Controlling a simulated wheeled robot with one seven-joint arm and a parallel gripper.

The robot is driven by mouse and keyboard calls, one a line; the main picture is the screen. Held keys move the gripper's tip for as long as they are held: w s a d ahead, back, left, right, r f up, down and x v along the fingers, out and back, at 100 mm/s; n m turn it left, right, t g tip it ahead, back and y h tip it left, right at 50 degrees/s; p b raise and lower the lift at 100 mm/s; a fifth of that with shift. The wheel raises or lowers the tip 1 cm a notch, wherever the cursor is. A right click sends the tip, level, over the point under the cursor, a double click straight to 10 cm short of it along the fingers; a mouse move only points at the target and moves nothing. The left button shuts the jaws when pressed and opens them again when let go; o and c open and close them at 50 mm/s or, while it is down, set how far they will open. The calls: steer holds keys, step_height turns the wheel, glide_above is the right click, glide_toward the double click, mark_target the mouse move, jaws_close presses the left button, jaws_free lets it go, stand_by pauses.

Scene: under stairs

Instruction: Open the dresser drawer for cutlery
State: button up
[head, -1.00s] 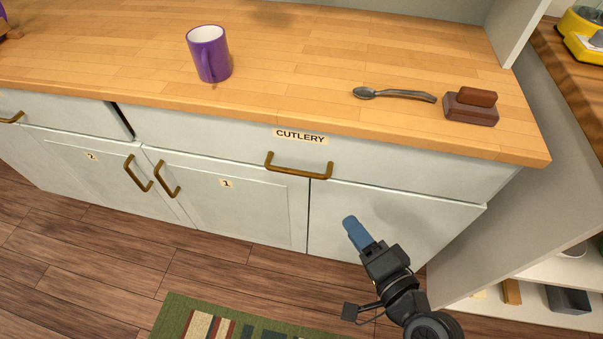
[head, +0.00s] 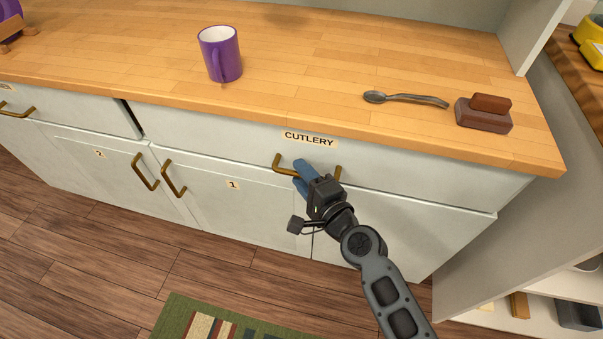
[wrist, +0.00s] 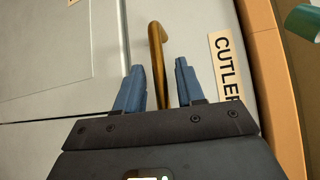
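The cutlery drawer (head: 220,140) is a pale grey front under the wooden worktop and looks shut. Its label (head: 309,139) reads CUTLERY and also shows at the right of the wrist view (wrist: 224,68). The brass handle (head: 284,164) runs below the label, its middle partly hidden by my gripper. My gripper (head: 301,174) has blue fingers and is at the handle. In the wrist view my gripper (wrist: 157,82) is open, with the handle (wrist: 157,60) between the two spread fingers. I cannot tell whether either finger touches it.
A purple mug (head: 220,55), a spoon (head: 405,99) and a brown block-like item (head: 483,115) sit on the worktop (head: 320,70). Cupboard doors with brass handles (head: 174,180) are below. A white shelf unit (head: 500,240) stands right. A striped rug (head: 215,325) lies on the floor.

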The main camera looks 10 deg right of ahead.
steer(key=shift+w+a, duration=0.15)
steer(key=shift+w, duration=0.2)
steer(key=shift+c, duration=0.3)
jaws_close()
steer(key=shift+f, duration=0.1)
stand_by(0.9)
